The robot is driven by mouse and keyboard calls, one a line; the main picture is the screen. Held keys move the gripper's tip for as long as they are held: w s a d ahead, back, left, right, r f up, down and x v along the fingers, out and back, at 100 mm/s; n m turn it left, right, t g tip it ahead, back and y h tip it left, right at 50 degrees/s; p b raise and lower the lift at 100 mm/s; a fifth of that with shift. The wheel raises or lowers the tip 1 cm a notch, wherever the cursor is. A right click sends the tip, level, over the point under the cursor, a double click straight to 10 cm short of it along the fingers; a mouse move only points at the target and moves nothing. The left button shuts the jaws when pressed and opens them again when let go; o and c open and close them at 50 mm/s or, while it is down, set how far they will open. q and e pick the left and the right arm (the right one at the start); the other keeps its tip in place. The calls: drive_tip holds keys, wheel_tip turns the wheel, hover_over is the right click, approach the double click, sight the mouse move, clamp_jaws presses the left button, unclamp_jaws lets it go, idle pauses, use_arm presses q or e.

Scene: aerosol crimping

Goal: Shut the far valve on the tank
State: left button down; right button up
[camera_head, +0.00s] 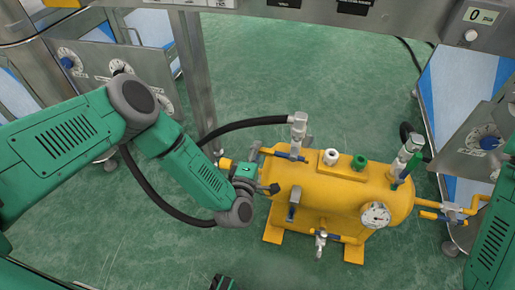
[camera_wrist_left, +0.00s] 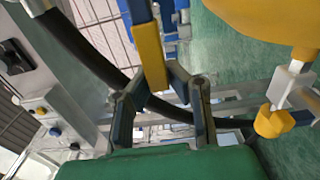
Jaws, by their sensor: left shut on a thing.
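The yellow tank (camera_head: 335,195) stands on the floor right of the middle in the head view; part of it shows at the top right of the left wrist view (camera_wrist_left: 275,18). A valve with a blue lever (camera_head: 286,156) sits at its far left side, below a grey hose fitting (camera_head: 299,128). My left gripper (camera_head: 254,155) is at the tank's left end, by that lever. In the left wrist view its fingers (camera_wrist_left: 165,85) are shut on a blue bar with a yellow part (camera_wrist_left: 150,55), apparently the lever. The grip is partly hidden in the head view. My right gripper is not in view.
A black hose (camera_head: 245,123) runs left from the fitting. A metal post (camera_head: 195,70) rises behind my left arm. Open floor lies behind the tank.

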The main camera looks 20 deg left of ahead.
use_arm(q)
drive_tip(key=c, duration=1.5)
unclamp_jaws()
drive_tip(key=shift+s+a+f, duration=0.1)
drive_tip(key=shift+s+f, duration=0.2)
drive_tip(key=shift+f, duration=0.15)
drive_tip(key=shift+w+r, duration=0.1)
drive_tip(key=shift+r, duration=0.05)
drive_tip(key=s, duration=1.2)
